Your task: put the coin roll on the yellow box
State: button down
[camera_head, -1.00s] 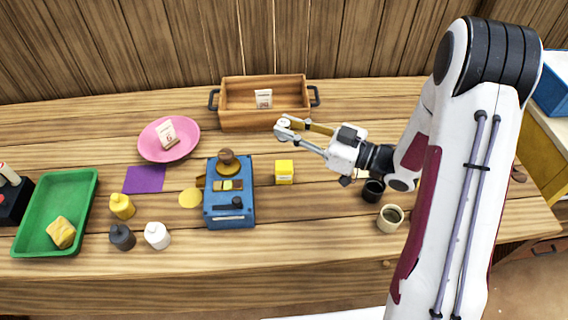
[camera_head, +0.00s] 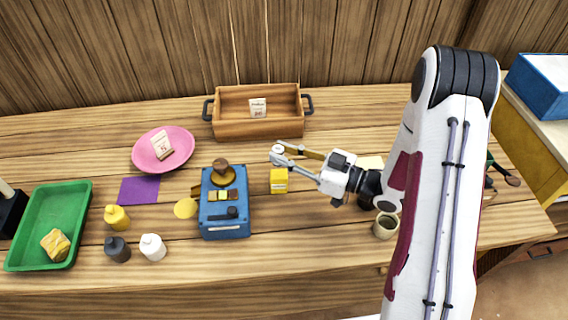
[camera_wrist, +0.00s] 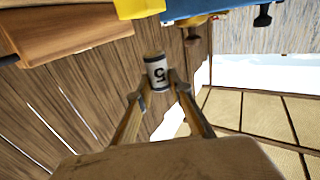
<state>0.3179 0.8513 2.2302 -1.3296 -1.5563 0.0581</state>
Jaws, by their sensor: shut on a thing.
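The coin roll (camera_wrist: 156,71) is a small pale cylinder with dark ends and a "5" on its side. My gripper (camera_wrist: 157,88) is shut on it, with one finger on each side. In the head view my gripper (camera_head: 279,155) is just above and behind the yellow box (camera_head: 279,182), apart from it as far as I can tell. The yellow box also shows at the top edge of the wrist view (camera_wrist: 139,8), cut off by the frame and beyond the roll.
A blue scale (camera_head: 226,225) stands left of the yellow box. A wooden crate (camera_head: 259,130) with a card is behind. A pink plate (camera_head: 181,143), a green tray (camera_head: 76,210) and several small bottles are further left. A cup (camera_head: 385,227) stands at right, below my arm.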

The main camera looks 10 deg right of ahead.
jog(key=shift+f, duration=2.05)
jog(key=shift+f, duration=0.1)
jog(key=c, duration=1.8)
grip_release()
jog(key=shift+c, duration=0.2)
jog(key=v, duration=0.7)
jog(key=shift+d, duration=0.25)
jog(key=shift+s, duration=0.1)
